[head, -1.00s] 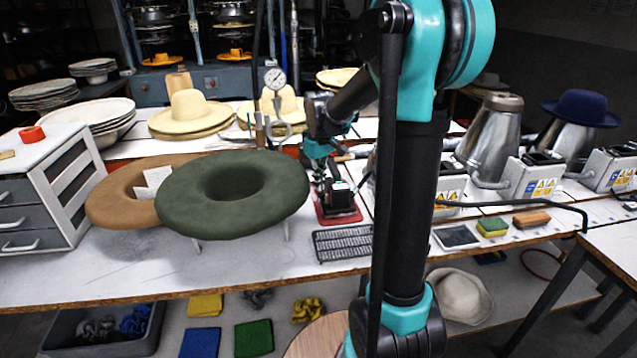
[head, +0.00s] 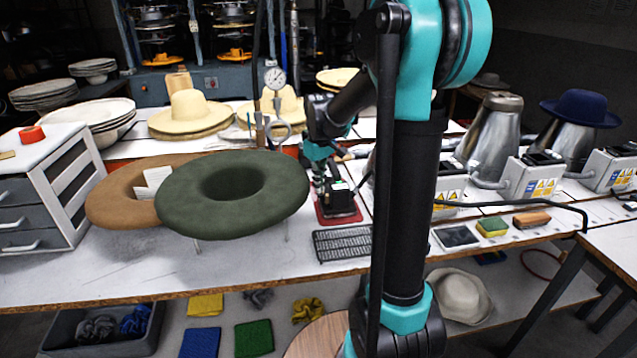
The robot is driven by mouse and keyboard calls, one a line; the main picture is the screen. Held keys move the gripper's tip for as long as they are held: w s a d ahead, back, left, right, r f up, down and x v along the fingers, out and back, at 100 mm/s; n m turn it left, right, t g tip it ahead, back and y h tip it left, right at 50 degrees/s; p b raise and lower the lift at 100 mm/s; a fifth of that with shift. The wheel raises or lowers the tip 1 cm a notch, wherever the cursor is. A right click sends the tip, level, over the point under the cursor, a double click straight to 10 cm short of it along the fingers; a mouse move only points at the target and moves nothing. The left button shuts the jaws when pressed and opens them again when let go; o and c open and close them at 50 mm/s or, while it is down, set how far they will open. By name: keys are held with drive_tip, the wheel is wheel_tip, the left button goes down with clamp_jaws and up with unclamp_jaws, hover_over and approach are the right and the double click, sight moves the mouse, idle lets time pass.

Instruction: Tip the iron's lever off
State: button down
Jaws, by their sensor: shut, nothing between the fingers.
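The iron (head: 339,205) is a small dark block with a pale light patch on its top, on a red base on the workbench, just right of the green hat form. Its lever is too small to make out. My gripper (head: 322,184) is shut and empty. It points down at the iron's left upper side, close to it or touching; I cannot tell which. My arm's dark column hides part of the bench right of the iron.
A green felt hat form (head: 232,194) stands close left of the iron. A black wire rack (head: 343,243) lies in front. Metal steamers with grey control boxes (head: 529,178) stand to the right. The bench front (head: 130,272) is clear.

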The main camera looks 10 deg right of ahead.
drive_tip(key=shift+f, duration=0.85)
drive_tip(key=shift+r, duration=3.5)
